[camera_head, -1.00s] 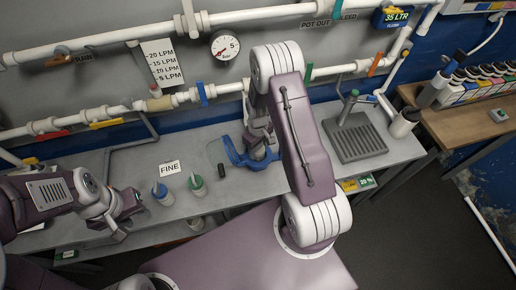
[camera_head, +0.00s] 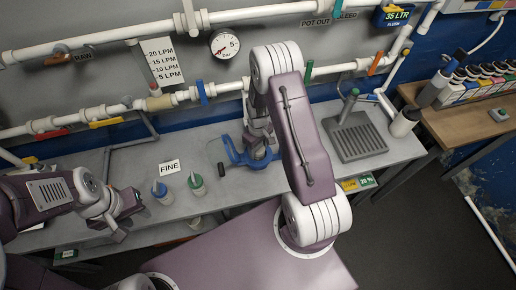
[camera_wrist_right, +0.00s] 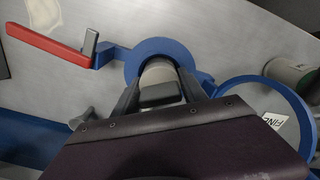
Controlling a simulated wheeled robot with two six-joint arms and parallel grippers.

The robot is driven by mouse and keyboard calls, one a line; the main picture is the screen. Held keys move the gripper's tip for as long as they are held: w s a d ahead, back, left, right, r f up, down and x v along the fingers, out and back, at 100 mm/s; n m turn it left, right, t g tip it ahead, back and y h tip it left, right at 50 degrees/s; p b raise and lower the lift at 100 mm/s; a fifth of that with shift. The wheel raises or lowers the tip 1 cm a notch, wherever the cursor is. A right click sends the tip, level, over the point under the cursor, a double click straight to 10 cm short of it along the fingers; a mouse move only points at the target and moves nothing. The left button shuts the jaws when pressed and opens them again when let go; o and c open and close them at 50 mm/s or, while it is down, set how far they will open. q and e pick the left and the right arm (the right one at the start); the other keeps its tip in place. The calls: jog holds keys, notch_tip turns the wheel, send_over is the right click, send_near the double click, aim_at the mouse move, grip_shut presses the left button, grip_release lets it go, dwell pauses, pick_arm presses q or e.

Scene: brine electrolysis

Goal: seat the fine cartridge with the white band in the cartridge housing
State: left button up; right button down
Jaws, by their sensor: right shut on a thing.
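The blue cartridge housing (camera_head: 240,156) stands on the bench, in the middle of the head view. In the right wrist view its blue ring (camera_wrist_right: 190,52) surrounds a pale cylinder (camera_wrist_right: 158,70), and a red lever (camera_wrist_right: 45,43) sticks out to the left. My right gripper (camera_wrist_right: 158,88) is shut on this cylinder, which I take for the cartridge, at the ring. Its white band cannot be made out, and its lower end is hidden, so I cannot tell how deep it sits. My left gripper (camera_head: 126,216) is apart at the bench's left front; its jaw gap is unclear.
A FINE card (camera_head: 169,167) stands behind a blue-topped container (camera_head: 160,192) and a green-topped container (camera_head: 197,184). A small black cylinder (camera_head: 221,169) is left of the housing. A grey drain tray (camera_head: 357,137) is at the right. White pipes run behind the bench.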

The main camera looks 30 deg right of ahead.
jog(key=c, duration=0.6)
grip_release()
jog(key=shift+o, duration=0.2)
notch_tip(320, 180, up, 9)
jog(key=shift+r+b, duration=0.1)
jog(key=shift+b, duration=0.55)
